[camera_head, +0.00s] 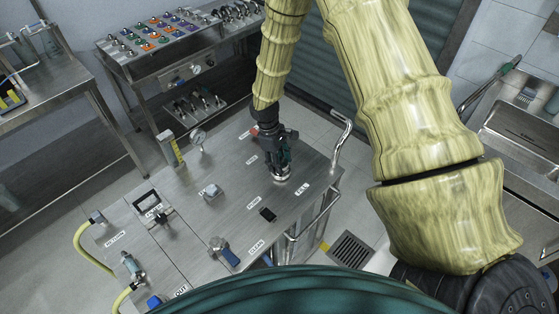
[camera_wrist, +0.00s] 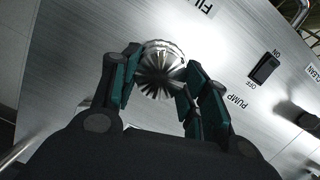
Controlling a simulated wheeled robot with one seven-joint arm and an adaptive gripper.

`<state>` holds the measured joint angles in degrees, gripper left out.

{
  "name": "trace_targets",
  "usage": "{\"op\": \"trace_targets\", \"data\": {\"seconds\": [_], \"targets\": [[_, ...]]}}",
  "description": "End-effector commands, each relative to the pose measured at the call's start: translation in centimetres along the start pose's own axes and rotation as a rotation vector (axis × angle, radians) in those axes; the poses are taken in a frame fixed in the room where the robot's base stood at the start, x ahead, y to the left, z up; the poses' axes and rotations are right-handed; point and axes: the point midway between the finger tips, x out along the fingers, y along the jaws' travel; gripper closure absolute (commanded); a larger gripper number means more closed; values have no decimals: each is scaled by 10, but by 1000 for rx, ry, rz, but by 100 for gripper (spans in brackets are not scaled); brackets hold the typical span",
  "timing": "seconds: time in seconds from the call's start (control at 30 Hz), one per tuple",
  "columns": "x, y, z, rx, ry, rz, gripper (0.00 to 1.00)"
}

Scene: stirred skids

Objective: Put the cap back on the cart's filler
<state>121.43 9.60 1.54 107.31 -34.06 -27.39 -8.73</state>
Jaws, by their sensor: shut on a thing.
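A round, ribbed metal cap (camera_wrist: 158,62) sits between the fingers of my gripper (camera_wrist: 160,75) in the wrist view. The gripper is shut on it. In the head view my gripper (camera_head: 282,165) points down at the cart top (camera_head: 225,220), close beside the FILL label (camera_head: 302,188). A silvery round piece (camera_head: 281,178) shows under the fingertips there. The filler opening is hidden beneath the cap and fingers. I cannot tell whether the cap is seated on it or just above it.
A pump switch (camera_head: 268,214), a blue-handled valve (camera_head: 224,250), a gauge (camera_head: 198,138) and a yellow hose (camera_head: 85,250) stand on the cart. A curved handle (camera_head: 342,140) rises at its right edge. A bench with coloured parts (camera_head: 165,35) stands behind.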

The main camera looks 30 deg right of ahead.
Motion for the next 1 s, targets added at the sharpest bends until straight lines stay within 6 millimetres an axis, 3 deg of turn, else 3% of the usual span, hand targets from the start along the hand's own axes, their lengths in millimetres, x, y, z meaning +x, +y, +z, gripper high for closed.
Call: {"op": "trace_targets", "data": {"seconds": [0.97, 1.0], "targets": [[5, 0, -1, 0, 0, 0, 100], [5, 0, -1, 0, 0, 0, 50]]}}
